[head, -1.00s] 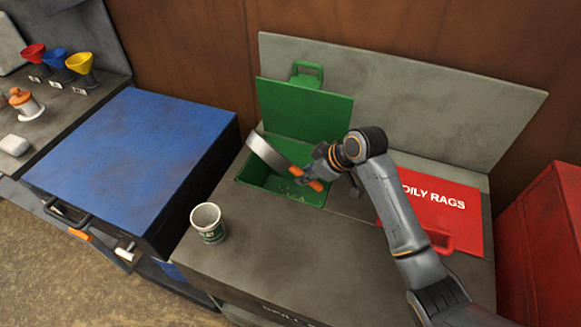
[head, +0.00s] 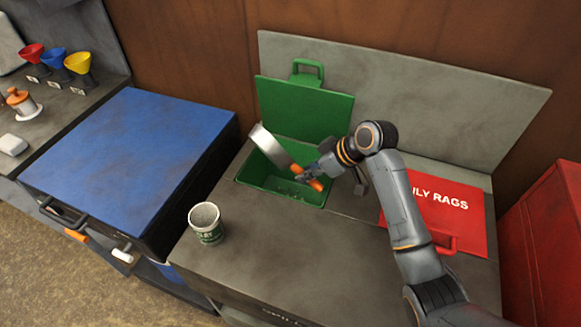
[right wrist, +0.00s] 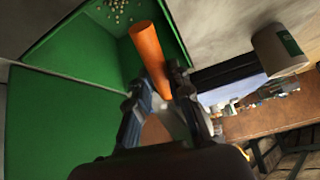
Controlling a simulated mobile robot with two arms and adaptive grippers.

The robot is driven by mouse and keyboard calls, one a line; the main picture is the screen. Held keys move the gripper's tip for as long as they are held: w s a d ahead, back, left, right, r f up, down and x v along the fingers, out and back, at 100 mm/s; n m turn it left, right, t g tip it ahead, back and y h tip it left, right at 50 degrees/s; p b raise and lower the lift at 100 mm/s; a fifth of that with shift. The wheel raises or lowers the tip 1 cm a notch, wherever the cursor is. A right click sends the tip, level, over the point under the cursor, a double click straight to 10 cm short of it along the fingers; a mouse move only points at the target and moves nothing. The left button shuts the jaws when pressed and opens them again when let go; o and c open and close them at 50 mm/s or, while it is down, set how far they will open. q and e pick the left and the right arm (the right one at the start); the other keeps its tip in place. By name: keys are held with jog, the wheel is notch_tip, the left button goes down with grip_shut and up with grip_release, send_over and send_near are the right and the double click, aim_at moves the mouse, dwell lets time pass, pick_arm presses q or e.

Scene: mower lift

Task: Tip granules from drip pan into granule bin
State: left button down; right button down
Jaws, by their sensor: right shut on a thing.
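The drip pan (head: 269,147) is a grey metal pan with an orange handle, tilted steeply over the granule bin. My right gripper (head: 309,178) is shut on its handle; the orange handle (right wrist: 148,55) shows between the fingers in the right wrist view. The granule bin (head: 256,177) is green, with its lid (head: 302,108) standing open behind it. Pale granules (right wrist: 120,12) lie on the bin's floor in the right wrist view. The inside of the pan is turned away in the head view, so I cannot tell whether granules are in it. My left gripper is not in view.
A white and green cup (head: 206,224) stands on the grey bench top (head: 270,250) in front of the bin. The red oily rags lid (head: 450,205) is shut at right. A blue cabinet (head: 130,165) stands at left, with colored funnels beyond it.

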jog(key=shift+w+d+g+y+b, duration=0.1)
jog(key=shift+g+y+b, duration=0.2)
jog(key=shift+b, duration=0.3)
jog(key=shift+w+d+m+g+y+b, duration=0.3)
jog(key=shift+w+d+m+y+b, duration=0.25)
jog(key=shift+b, duration=0.55)
jog(key=shift+d+r+y, duration=0.1)
jog(key=shift+y, duration=0.15)
jog(key=shift+p, duration=0.3)
jog(key=shift+w+d+m+g+y, duration=0.1)
jog(key=shift+d+m+g+y, duration=0.15)
jog(key=shift+g+y, duration=0.45)
dwell(0.5)
